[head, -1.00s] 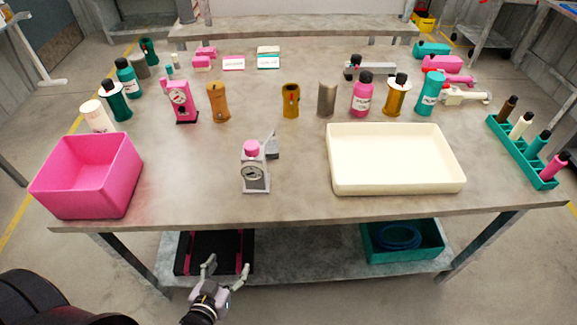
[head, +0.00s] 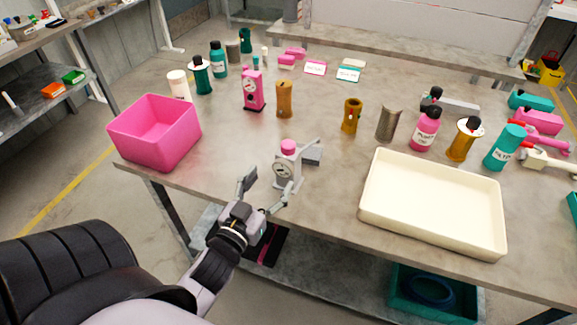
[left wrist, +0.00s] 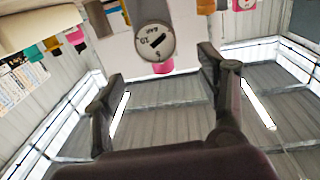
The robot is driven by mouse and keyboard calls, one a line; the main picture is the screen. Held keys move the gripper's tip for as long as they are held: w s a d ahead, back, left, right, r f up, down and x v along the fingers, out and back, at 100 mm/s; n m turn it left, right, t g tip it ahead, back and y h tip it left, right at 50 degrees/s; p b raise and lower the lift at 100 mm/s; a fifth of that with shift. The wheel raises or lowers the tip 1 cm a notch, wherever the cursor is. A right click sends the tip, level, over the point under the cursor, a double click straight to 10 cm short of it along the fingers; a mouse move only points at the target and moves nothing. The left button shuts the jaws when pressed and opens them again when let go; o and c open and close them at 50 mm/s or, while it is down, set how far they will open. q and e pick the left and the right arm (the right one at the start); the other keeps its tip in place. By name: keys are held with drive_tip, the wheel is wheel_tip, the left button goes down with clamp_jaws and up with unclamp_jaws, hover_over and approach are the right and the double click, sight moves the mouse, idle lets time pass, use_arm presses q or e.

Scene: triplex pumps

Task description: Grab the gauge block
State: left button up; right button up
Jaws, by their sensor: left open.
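A grey gauge block (head: 288,168) with a round dial and a pink knob on top stands upright near the front edge of the table. My left gripper (head: 265,188) is open and empty just in front of it at the table's front edge, with one finger to the left and the other close to the block's lower front. In the left wrist view the picture is upside down; the block's dial face (left wrist: 155,42) shows beyond and between the spread fingers (left wrist: 160,98). My right gripper is not in view.
A pink bin (head: 155,132) stands to the left and a cream tray (head: 432,203) to the right. A pink gauge (head: 253,92), brown holders and several bottles stand farther back. Bare tabletop (head: 225,145) lies between the bin and the block.

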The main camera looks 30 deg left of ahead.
sight(285, 160)
use_arm(q)
drive_tip(key=w, duration=0.5)
drive_tip(key=shift+a+p, duration=0.4)
drive_tip(key=w, duration=0.3)
drive_tip(key=w+p, duration=0.1)
drive_tip(key=shift+w+a+r, duration=0.25)
drive_tip(key=shift+w+a, duration=0.05)
drive_tip(key=shift+w+f, duration=0.1)
drive_tip(key=shift+w, duration=0.15)
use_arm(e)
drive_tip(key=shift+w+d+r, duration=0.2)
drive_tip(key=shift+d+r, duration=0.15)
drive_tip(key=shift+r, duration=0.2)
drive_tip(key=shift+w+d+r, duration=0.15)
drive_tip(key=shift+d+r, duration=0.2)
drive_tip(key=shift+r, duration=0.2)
use_arm(q)
drive_tip(key=shift+s, duration=0.1)
drive_tip(key=shift+c, duration=0.2)
drive_tip(key=c, duration=0.8)
clamp_jaws()
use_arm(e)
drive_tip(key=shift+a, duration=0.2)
